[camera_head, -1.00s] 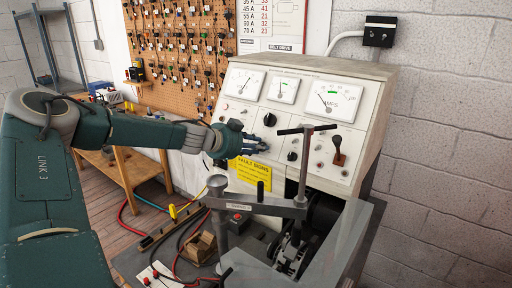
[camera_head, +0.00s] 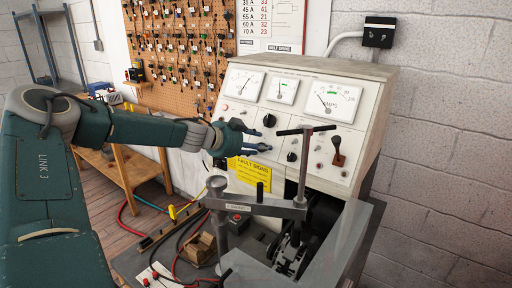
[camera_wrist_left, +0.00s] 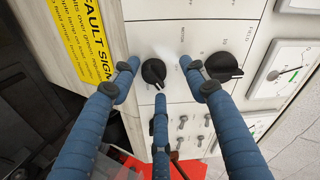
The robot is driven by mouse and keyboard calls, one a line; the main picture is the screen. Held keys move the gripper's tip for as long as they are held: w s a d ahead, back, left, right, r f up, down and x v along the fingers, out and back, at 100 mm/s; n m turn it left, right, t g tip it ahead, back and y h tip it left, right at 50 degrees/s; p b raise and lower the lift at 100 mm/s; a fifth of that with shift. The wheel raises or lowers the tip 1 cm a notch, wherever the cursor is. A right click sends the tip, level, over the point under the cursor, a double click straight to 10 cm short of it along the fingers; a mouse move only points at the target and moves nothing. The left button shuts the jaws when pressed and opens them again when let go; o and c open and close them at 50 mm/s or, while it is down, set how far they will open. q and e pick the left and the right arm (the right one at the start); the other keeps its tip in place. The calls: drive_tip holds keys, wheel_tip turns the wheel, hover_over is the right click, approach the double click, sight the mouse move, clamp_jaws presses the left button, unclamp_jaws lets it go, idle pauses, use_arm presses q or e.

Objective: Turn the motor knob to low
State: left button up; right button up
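The upper knob (camera_head: 269,120) is nearer the meters and also shows at the right in the left wrist view (camera_wrist_left: 223,67), close to lettering like "FIELD". In the wrist view, the open fingertips (camera_wrist_left: 158,82) surround the lower knob's outline; contact is not visible. My right gripper is not in view.
A metal T-handled clamp (camera_head: 303,165) stands in front of the panel's right part. A toggle lever (camera_head: 338,150) is right of the lower knob. A yellow fault sign (camera_head: 253,174) is below the knobs. Cables and a small wooden box (camera_head: 198,248) lie below.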

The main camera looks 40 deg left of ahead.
use_arm(q)
drive_tip(key=v, duration=1.2)
idle(0.3)
drive_tip(key=shift+d+f, duration=0.1)
idle(0.4)
